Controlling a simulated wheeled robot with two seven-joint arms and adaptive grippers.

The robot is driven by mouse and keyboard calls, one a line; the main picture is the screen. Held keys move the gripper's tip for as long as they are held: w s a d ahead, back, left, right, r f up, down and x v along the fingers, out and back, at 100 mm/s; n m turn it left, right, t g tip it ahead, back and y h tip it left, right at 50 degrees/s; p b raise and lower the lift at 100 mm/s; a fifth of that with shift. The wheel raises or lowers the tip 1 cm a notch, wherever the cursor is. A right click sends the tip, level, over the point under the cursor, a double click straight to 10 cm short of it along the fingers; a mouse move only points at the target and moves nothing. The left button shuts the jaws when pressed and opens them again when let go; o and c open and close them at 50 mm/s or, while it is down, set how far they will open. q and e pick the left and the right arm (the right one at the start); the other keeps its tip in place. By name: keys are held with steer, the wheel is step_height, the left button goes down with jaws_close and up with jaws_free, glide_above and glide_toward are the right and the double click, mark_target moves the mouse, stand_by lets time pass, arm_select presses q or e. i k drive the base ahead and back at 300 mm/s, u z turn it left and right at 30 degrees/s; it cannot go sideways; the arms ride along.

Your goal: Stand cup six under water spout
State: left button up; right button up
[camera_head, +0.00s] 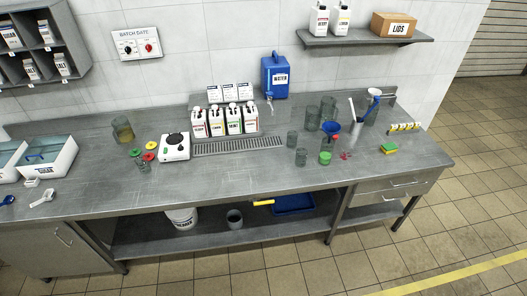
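A blue container labelled WATER (275,78) stands at the back wall, with its small spout (270,103) low on the front. The space just below the spout holds no cup that I can make out. Several clear grey cups stand on the steel counter, among them a small cup (291,139) and another cup (301,157) right of the drain grille. A cup with green in it (325,158) stands near a red item. No number is readable, so I cannot tell which is cup six. Neither gripper is in view.
A row of white bottles (225,122) stands behind the long drain grille (240,145). Taller vessels, a blue funnel (331,127) and a sponge (388,149) are at right. A white scale (174,147) is left of the grille. The front counter is mostly clear.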

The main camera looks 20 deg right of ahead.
mark_target(272, 141)
steer(key=u, duration=0.15)
steer(key=i, duration=1.25)
steer(key=z, duration=0.5)
